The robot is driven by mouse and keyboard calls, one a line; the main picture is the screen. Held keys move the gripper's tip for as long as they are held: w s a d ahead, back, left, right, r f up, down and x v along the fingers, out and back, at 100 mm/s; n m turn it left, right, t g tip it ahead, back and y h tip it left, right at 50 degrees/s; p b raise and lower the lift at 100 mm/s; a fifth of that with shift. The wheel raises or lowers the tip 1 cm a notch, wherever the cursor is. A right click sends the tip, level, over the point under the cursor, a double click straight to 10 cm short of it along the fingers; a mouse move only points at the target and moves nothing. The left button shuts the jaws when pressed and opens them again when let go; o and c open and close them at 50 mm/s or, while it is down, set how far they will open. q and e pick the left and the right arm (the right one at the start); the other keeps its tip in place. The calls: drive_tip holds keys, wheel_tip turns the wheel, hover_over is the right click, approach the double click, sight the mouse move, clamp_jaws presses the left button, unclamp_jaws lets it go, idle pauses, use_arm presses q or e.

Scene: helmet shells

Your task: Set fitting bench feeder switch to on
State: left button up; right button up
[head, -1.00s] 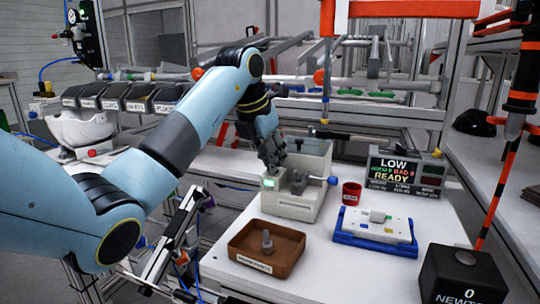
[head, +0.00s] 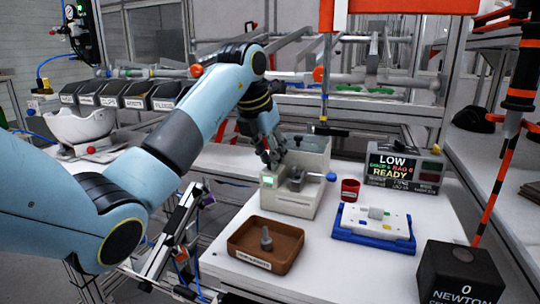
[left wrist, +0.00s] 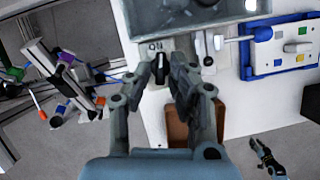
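The fitting bench feeder is a pale grey box (head: 299,196) with a small green-lit window at its left end, in the head view. In the left wrist view its switch, a black knob (left wrist: 160,69), sits just below a label reading ON. My left gripper (left wrist: 161,75) has its two fingers apart, one on each side of the knob. I cannot tell whether they touch it. In the head view the left gripper (head: 272,157) is at the box's left end and the switch is hidden. What seems to be my right gripper (left wrist: 257,146) shows small at lower right, its opening unclear.
A brown tray (head: 236,246) with a grey part stands in front of the box. A red cup (head: 350,190), a blue fixture (head: 343,233) with a white plate, a display (head: 404,168) reading LOW and READY, and a black block (head: 461,272) are to the right.

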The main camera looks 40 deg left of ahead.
use_arm(q)
drive_tip(key=shift+s+r, duration=0.1)
drive_tip(key=shift+r, duration=0.15)
drive_tip(key=v, duration=0.7)
